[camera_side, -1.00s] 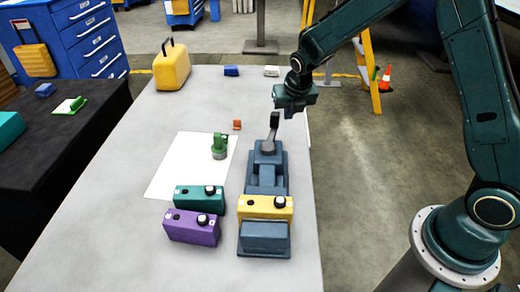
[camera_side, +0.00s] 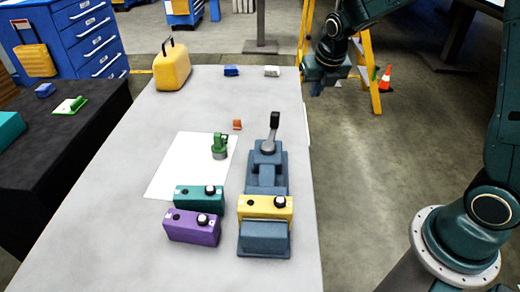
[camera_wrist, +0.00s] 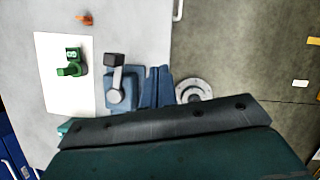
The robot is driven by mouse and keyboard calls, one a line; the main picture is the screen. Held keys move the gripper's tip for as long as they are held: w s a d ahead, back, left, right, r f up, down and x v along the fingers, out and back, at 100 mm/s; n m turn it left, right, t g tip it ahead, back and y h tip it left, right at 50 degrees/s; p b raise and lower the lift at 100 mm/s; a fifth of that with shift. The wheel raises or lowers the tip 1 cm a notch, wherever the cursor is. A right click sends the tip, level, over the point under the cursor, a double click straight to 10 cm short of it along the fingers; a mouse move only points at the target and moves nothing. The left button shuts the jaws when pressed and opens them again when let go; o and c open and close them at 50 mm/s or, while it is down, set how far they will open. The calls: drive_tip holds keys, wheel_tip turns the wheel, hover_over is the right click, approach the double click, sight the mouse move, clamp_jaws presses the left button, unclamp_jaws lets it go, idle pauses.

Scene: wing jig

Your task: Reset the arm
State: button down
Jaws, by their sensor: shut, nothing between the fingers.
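My gripper (camera_side: 317,88) hangs in the upper right of the side view, past the table's right edge and above the floor. It is shut with nothing in it and touches nothing. The blue-grey jig (camera_side: 266,180) stands on the table with its black-tipped lever (camera_side: 274,122) upright. A yellow block (camera_side: 265,207) with a black knob sits across the jig. In the wrist view my gripper's fingertips are not clearly seen; the jig's lever (camera_wrist: 117,72) shows left of centre.
A teal block (camera_side: 195,197), a purple block (camera_side: 190,228) and a green part (camera_side: 220,147) on white paper (camera_side: 180,170) are left of the jig. An orange piece (camera_side: 237,124), a yellow case (camera_side: 172,68) and a yellow ladder (camera_side: 368,75) stand farther back. The table's right side is clear.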

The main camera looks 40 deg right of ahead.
drive_tip(key=shift+s+r, duration=0.1)
drive_tip(key=shift+r, duration=0.3)
drive_tip(key=s+a+r+m, duration=0.2)
drive_tip(key=s+r+m, duration=0.1)
drive_tip(key=s+m, duration=0.5)
drive_tip(key=s+a+r+m+t+y, duration=0.1)
drive_tip(key=s+a+r+m, duration=0.2)
drive_tip(key=s+m, duration=0.6)
drive_tip(key=s+a+r+m+y, duration=0.1)
drive_tip(key=s+r+m, duration=0.3)
drive_tip(key=s+m, duration=0.5)
drive_tip(key=shift+a+r+m+t, duration=0.35)
drive_tip(key=shift+a+m, duration=0.45)
drive_tip(key=shift+m, duration=1.2)
drive_tip(key=shift+f, duration=0.1)
